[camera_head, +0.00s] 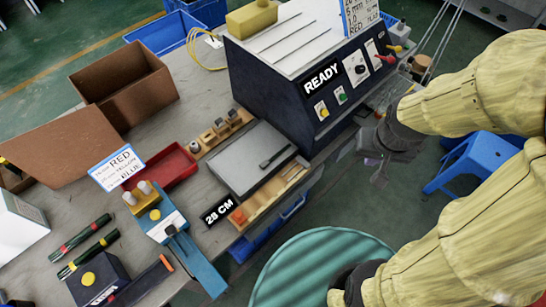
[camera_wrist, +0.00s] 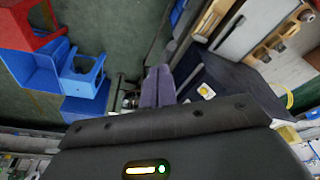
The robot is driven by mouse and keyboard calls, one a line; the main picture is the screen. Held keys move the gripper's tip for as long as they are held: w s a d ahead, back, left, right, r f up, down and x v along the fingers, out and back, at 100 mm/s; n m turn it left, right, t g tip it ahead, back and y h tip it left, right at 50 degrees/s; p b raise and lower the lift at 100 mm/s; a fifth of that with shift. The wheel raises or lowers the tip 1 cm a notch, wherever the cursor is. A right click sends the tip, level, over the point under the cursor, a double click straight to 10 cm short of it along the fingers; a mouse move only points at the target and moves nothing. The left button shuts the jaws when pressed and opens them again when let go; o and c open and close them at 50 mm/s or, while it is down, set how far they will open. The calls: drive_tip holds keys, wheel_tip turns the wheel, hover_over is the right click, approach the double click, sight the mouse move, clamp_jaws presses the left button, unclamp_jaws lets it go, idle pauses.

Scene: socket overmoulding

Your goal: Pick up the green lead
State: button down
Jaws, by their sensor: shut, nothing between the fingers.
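Two dark green, rod-like pieces lie on the grey bench at the left of the head view. The upper piece (camera_head: 80,238) has a red band, and the lower piece (camera_head: 88,254) lies just below it. I cannot tell which, if either, is the green lead. My gripper (camera_head: 380,174) hangs off the bench's right side, below the machine's right end, far from both pieces. In the wrist view its dark fingers (camera_wrist: 158,86) are together with nothing between them. No green lead is seen near the fingers.
The dark READY machine (camera_head: 300,75) stands at the back of the bench (camera_head: 205,245). A blue stool (camera_head: 478,160) stands at the right.

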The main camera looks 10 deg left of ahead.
drive_tip(key=c, duration=1.8)
unclamp_jaws()
drive_tip(key=shift+c, duration=0.2)
drive_tip(key=shift+o, duration=1.4)
drive_tip(key=shift+w+a+f, duration=0.1)
drive_tip(key=shift+w+a, duration=0.05)
drive_tip(key=shift+w, duration=0.05)
drive_tip(key=n+g+b, duration=0.3)
drive_tip(key=n+b, duration=0.4)
drive_tip(key=n, duration=2.2)
hover_over(266, 162)
wheel_tip(266, 162, down, 13)
drive_tip(key=shift+f, duration=0.2)
drive_tip(key=shift+f, duration=0.1)
wheel_tip(266, 162, down, 12)
drive_tip(key=shift+f+p, duration=0.1)
drive_tip(key=shift+p, duration=1.05)
